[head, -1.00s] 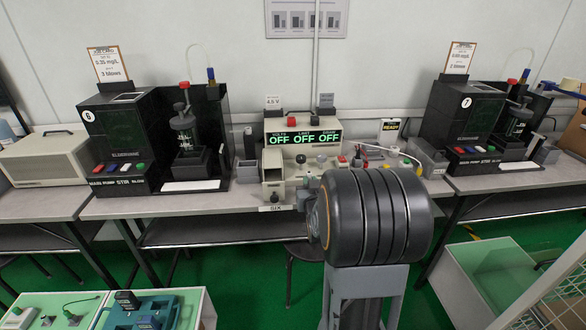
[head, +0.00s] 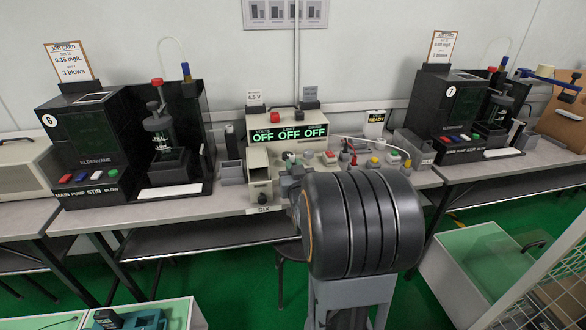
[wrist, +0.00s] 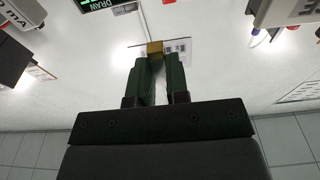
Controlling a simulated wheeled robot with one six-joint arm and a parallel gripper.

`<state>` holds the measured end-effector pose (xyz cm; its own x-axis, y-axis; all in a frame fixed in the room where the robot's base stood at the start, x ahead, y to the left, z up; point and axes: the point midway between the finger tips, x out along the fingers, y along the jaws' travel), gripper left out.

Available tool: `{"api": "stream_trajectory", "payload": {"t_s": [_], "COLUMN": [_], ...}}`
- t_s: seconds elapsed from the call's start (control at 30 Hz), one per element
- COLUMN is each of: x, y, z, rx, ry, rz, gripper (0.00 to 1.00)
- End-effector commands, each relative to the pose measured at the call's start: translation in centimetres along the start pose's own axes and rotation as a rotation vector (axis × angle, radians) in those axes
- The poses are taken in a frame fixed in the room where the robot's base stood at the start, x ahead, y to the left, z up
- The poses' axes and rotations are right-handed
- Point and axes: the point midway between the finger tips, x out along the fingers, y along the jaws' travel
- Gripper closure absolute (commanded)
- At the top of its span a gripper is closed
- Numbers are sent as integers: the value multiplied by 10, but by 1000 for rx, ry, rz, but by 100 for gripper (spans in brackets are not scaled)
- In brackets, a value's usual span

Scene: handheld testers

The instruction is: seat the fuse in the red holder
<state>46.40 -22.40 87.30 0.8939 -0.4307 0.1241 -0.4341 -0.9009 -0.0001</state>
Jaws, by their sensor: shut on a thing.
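My gripper (wrist: 155,62) shows in the wrist view with its two dark green fingers shut on a small brass-coloured piece. This looks like an end of the fuse (wrist: 155,47); the rest of it is hidden between the fingers. In the head view my dark, ribbed arm hides most of the gripper, so its distance to the bench parts is unclear. Small coloured parts (head: 376,162) stand on the bench right of the beige power unit (head: 287,145). Red spots show among them, but I cannot tell which is the red holder.
The power unit's display reads OFF three times. A black tester marked 6 (head: 78,150) stands to the left and one marked 7 (head: 445,105) to the right. A "READY" sign (head: 374,122) stands behind the small parts. A clear-sided bin (head: 490,268) is on the floor at right.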

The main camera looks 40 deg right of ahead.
Motion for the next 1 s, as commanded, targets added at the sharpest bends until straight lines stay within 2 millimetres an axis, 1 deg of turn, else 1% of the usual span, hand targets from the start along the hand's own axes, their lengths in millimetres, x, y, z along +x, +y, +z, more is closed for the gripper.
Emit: {"api": "stream_trajectory", "payload": {"t_s": [0.6,0.8,1.0], "x": [-6,-7,-7], "y": [1,1,1], "z": [50,58,58], "rx": [0,0,0], "ry": [0,0,0], "rz": [1,1,1], "gripper": [100,100,100]}}
